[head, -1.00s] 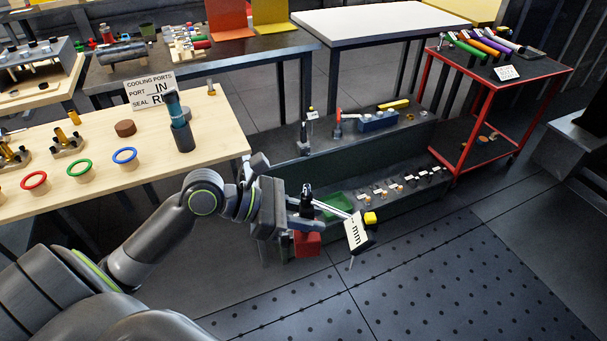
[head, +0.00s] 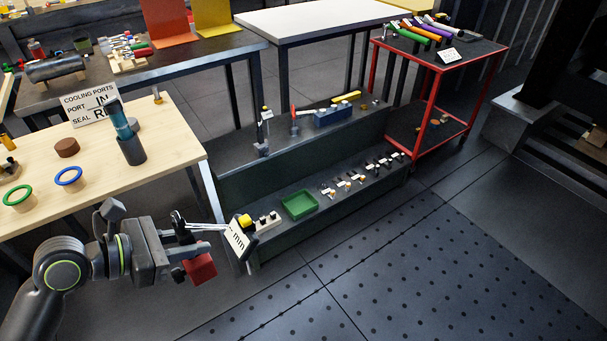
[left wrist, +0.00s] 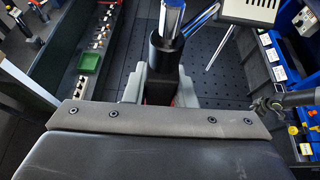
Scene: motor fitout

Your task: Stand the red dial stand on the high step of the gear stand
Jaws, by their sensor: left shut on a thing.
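My left gripper (head: 184,258) is shut on the red dial stand (head: 201,268), which hangs in the air left of and in front of the gear stand. The dial stand has a red block base, a dark post, a silver arm and a white "mm" card (head: 238,240). In the left wrist view, the fingers (left wrist: 160,88) close on its dark post (left wrist: 163,60); its base is mostly hidden. The gear stand (head: 235,186) is dark with two steps. Its high step (head: 231,152) lies at the back and has bare room at its left end.
The high step holds a dark upright stand (head: 262,143), a red-levered item (head: 294,119) and a blue block (head: 334,116). The low step holds a green tray (head: 299,205) and several small parts. A wooden table (head: 181,141) stands left, a red-framed cart (head: 427,105) right.

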